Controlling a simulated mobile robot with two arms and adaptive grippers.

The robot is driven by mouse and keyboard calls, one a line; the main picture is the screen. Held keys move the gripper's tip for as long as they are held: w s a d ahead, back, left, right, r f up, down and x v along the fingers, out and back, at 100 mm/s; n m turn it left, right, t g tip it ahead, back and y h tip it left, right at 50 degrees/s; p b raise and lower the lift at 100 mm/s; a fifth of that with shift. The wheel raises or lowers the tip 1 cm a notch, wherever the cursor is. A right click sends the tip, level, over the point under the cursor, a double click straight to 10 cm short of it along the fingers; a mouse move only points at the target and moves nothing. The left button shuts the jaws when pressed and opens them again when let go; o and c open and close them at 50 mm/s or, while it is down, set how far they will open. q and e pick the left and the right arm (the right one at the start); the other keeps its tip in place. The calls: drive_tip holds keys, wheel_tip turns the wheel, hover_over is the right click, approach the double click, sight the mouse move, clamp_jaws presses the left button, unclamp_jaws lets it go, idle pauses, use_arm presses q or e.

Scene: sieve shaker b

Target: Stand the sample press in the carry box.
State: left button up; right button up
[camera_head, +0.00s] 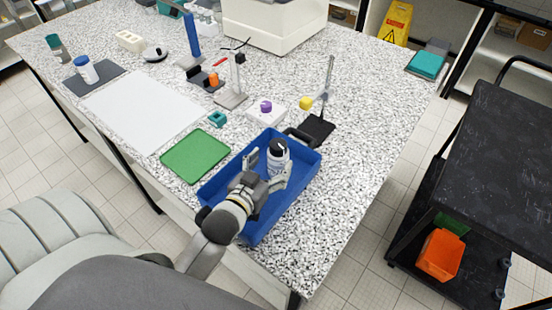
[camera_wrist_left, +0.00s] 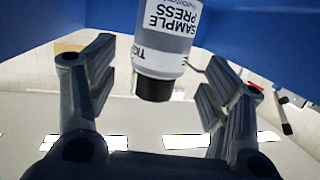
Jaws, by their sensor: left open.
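The sample press (camera_head: 279,158) is a grey-white bottle with a black cap, upright inside the blue carry box (camera_head: 268,233). The left wrist view shows the press (camera_wrist_left: 168,45) with its "SAMPLE PRESS" label and its black cap towards the bottom of the picture. The blue walls of the carry box (camera_wrist_left: 262,35) show around it there. My left gripper (camera_head: 268,168) is open, reaching into the box with one finger on each side of the press. The base of the press is hidden, so its contact with the box floor cannot be seen. My right gripper is not in view.
A green mat (camera_head: 196,156) lies left of the box. A black-based stand (camera_head: 318,128) and a white block with a purple knob (camera_head: 266,110) stand just behind it. A white sheet (camera_head: 143,108) lies further left. The speckled bench (camera_head: 365,150) is clear to the right.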

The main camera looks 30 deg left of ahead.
use_arm(q)
drive_tip(key=shift+s+r, duration=0.15)
drive_tip(key=shift+s, duration=0.5)
drive_tip(key=shift+s+r, duration=0.15)
drive_tip(key=shift+s, duration=0.45)
